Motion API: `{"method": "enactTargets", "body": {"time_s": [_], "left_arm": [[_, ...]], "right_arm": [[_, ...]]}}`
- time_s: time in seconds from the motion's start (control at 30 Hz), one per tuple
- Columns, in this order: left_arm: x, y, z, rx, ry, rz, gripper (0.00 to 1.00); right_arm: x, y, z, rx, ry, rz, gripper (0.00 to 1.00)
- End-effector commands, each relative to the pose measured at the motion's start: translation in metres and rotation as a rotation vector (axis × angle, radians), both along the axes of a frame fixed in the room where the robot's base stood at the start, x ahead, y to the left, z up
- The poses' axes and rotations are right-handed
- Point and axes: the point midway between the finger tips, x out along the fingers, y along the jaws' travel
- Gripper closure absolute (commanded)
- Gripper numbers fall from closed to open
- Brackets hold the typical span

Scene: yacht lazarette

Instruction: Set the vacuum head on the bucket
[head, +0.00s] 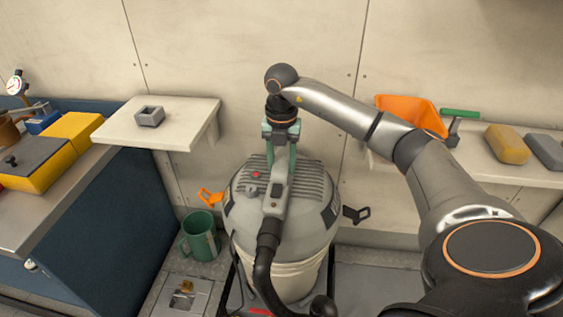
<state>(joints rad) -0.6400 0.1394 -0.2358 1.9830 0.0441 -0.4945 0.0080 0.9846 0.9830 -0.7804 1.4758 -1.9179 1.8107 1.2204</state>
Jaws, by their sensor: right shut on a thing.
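The grey domed vacuum head (242,215) has a ribbed top, a red button and a raised handle. My right gripper (281,150) comes down from above and is shut on the handle of the vacuum head. The cream bucket (300,283) is directly below the head, and its upper edge is covered by the head. I cannot tell whether the head rests on the bucket or hangs just above it. A black hose (264,262) runs down from the front of the head, in front of the bucket. My left gripper is not in view.
An orange latch (211,197) sticks out left of the head and a dark latch (357,214) right of it. A green mug (201,237) stands close left. A shelf (190,112) holds a grey block; the right shelf holds an orange scoop (410,112) and sponges.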

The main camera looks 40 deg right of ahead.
Motion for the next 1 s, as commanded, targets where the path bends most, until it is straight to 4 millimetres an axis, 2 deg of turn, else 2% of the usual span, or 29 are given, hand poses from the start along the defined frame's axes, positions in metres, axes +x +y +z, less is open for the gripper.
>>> {"method": "enactTargets", "body": {"time_s": [1.0], "left_arm": [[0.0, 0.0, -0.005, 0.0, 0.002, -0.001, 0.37]], "right_arm": [[0.001, -0.001, -0.009, 0.001, -0.008, -0.001, 1.0]]}}
